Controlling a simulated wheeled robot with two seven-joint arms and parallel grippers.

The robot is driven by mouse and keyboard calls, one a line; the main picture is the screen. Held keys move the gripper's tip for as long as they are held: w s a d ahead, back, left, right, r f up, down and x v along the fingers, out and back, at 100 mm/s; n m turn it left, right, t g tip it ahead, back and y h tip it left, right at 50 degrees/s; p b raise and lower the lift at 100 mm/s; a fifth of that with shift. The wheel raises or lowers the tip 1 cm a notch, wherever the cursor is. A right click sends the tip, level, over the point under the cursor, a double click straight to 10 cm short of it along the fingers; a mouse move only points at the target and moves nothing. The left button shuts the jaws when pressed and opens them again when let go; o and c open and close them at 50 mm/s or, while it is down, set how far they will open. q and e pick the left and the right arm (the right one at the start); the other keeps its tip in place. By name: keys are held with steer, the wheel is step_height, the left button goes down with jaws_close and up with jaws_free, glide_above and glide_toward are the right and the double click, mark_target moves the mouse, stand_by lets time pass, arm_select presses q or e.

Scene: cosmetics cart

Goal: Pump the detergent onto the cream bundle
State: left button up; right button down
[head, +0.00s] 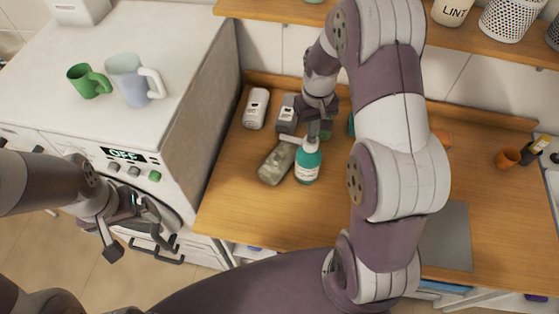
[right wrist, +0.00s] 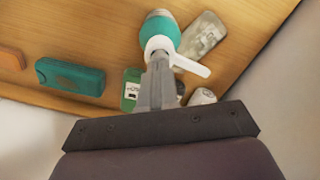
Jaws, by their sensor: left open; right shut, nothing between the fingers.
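The detergent is a teal pump bottle (head: 307,165) with a white pump head, upright on the wooden counter; it also shows in the right wrist view (right wrist: 160,30). Its white nozzle (right wrist: 192,67) points to the bundle's side. The cream bundle (head: 276,164), a mottled greyish-cream block, lies just left of the bottle; the right wrist view shows it too (right wrist: 204,38). My right gripper (head: 312,134) is shut and empty, pointing down at the pump top. Its fingertips (right wrist: 158,62) hide part of the pump, so contact is unclear. My left gripper (head: 142,245) is open and empty, before the washing machine.
Mugs (head: 135,80) stand on the washing machine (head: 180,60). The front left counter is clear.

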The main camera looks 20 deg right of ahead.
steer(key=shift+f+b, duration=0.55)
steer(key=shift+f, duration=0.4)
steer(key=shift+r+p, duration=1.3)
steer(key=shift+r, duration=0.2)
steer(key=shift+f, duration=0.2)
